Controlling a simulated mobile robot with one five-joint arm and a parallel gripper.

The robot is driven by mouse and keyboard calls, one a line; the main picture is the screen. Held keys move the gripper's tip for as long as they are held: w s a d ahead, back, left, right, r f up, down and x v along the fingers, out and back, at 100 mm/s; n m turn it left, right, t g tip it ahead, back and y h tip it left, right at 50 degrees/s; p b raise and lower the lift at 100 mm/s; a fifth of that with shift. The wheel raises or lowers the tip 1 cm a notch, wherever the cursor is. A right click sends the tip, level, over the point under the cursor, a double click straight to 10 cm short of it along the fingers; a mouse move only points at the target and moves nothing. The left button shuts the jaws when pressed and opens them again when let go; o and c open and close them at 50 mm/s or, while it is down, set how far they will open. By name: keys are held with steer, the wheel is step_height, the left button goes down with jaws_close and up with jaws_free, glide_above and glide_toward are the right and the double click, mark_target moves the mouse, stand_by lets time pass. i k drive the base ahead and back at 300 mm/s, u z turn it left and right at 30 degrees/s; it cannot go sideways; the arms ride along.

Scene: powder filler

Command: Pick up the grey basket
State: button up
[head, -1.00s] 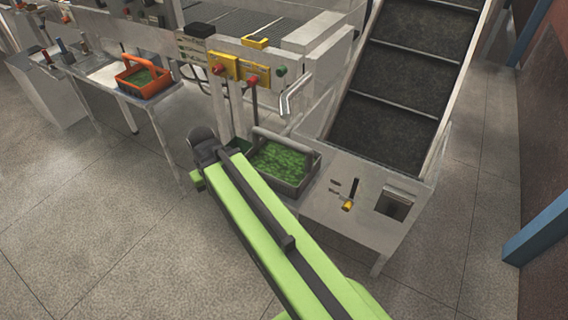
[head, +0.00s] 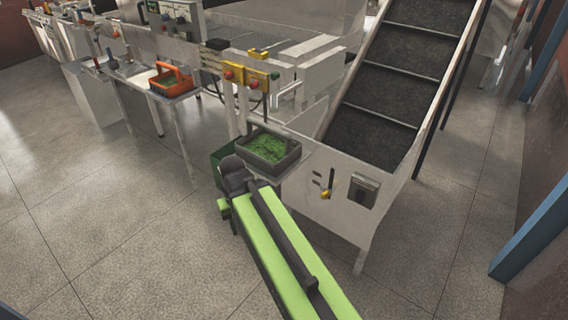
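The grey basket (head: 284,161) sits on a small ledge at the left of the conveyor's base in the head view. It is filled with green pieces. The dark end of my arm, with my gripper (head: 233,172), is just left of and in front of the basket, at the near edge of the ledge. The fingers are hidden, so I cannot tell whether they are open or touch anything. The basket appears to rest on the ledge.
An orange basket (head: 172,88) stands on a bench at the left. The conveyor (head: 385,90) rises behind, with a control panel (head: 340,185) at its base. The floor at the left is clear.

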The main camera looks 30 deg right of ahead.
mark_target(271, 149)
steer(key=u, duration=0.7)
steer(key=i, duration=1.85)
steer(key=z, duration=0.45)
